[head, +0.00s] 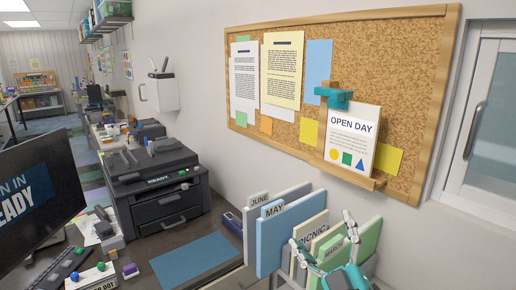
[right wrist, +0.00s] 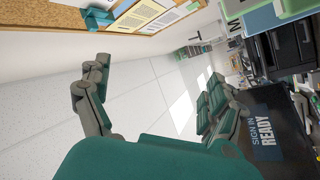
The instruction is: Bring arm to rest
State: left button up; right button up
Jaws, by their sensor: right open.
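My right gripper (head: 322,230) is at the bottom right of the head view, in front of the upright folders. Its two fingers are spread apart with nothing between them. The right wrist view also shows the open fingers (right wrist: 155,78), with wall and ceiling behind the gap. From the head view I cannot tell whether the gripper touches the folders. My left gripper is out of sight.
Upright folders, including a blue MAY folder (head: 270,238), stand close to my right gripper. An OPEN DAY card (head: 350,140) stands on the corkboard ledge (head: 345,174). A black printer (head: 155,180) and a monitor (head: 40,197) stand at left. A blue mat (head: 193,260) lies clear.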

jog(key=s+d+f+m+g+h, duration=0.3)
jog(key=s+d+f+m+g, duration=0.15)
jog(key=f, duration=0.65)
jog(key=s+d+f+m+g+h, duration=0.3)
jog(key=s+f+g, duration=0.2)
jog(key=f, duration=0.6)
jog(key=s+f+m+g+y, duration=0.1)
jog(key=s+f+g, duration=0.4)
jog(key=s, duration=0.4)
jog(key=s+f+m+g, duration=0.1)
jog(key=s+f+g, duration=0.2)
jog(key=s+f, duration=0.5)
notch_tip(320, 180, down, 23)
jog(key=s+g, duration=0.2)
jog(key=s+d+f, duration=0.3)
jog(key=s+f, duration=1.3)
jog(key=f, duration=0.2)
jog(key=shift+s+n+g+b, duration=0.3)
jog(key=shift+s+n+g, duration=0.05)
jog(key=shift+s, duration=0.05)
